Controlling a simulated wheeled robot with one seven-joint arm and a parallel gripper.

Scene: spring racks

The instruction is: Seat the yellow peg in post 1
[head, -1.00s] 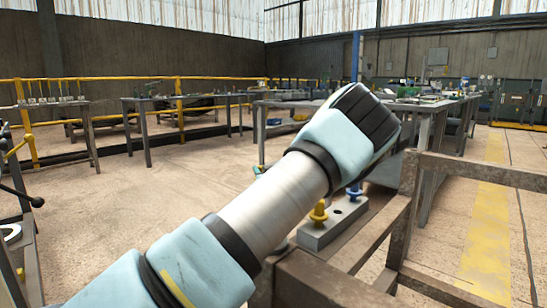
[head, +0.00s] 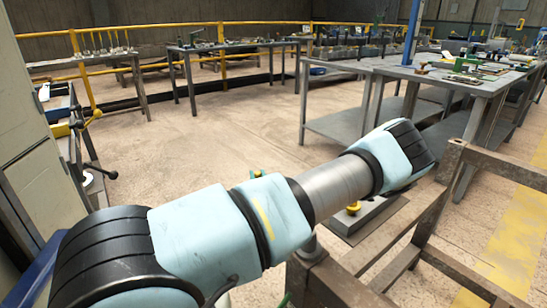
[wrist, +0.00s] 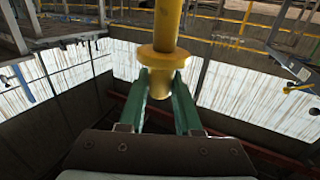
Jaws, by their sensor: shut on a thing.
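In the wrist view my gripper (wrist: 160,95) has its green fingers shut on a yellow peg (wrist: 168,35) at its collar. The peg's shaft runs out of the top of the picture. In the head view my arm hides most of the hand; a small green and yellow bit (head: 257,173) above the arm may be its tips. A grey block (head: 372,220) with a yellow knobbed piece (head: 352,207) on it stands behind my arm and is partly hidden. No label shows, so I cannot tell which place is post 1.
A rusty metal frame (head: 425,215) stands close at the right, beside the block. A grey table (head: 440,75) with tools stands behind. A cabinet (head: 30,130) is at the left edge. The floor between is open.

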